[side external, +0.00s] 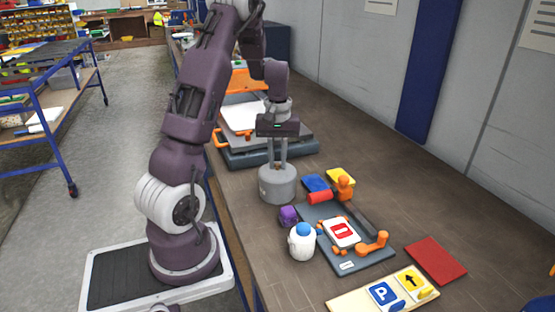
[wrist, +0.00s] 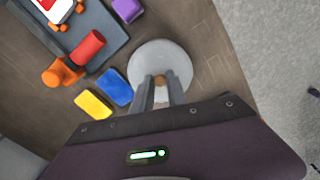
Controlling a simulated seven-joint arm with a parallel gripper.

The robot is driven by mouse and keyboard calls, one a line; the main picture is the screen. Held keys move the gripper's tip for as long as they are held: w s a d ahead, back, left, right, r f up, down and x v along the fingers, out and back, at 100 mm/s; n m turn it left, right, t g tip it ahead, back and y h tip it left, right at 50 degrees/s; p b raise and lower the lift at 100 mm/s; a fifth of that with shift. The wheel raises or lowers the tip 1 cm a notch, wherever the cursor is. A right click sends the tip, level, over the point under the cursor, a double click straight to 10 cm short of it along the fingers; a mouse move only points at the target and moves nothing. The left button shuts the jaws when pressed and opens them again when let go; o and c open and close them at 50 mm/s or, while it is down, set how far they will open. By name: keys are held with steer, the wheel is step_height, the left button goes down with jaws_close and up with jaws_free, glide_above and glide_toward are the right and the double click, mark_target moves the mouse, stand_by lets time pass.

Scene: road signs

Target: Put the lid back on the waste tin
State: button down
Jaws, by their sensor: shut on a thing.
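The grey waste tin (side external: 278,190) stands on the bench, just in front of the grey machine base. The round grey lid (wrist: 158,58) shows from above in the wrist view, with a small brown knob (wrist: 158,80) on it. My gripper (side external: 277,164) points straight down over the tin and is shut on the lid's knob; its fingers also show in the wrist view (wrist: 158,88). The lid lies level at the tin's top in the side view. I cannot tell whether it is fully seated or a little above the rim. The lid hides the inside of the tin.
Right of the tin are blue (side external: 316,183) and yellow (side external: 341,177) blocks and a red roller (side external: 321,196). In front are a purple block (side external: 288,216), a white bottle (side external: 302,241) and a dark sign jig (side external: 350,258). The right rear bench is clear.

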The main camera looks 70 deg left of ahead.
steer(key=shift+f, duration=0.15)
stand_by(0.4)
steer(key=c, duration=0.8)
jaws_free()
steer(key=shift+o, duration=0.2)
steer(key=shift+r, duration=3.55)
jaws_close()
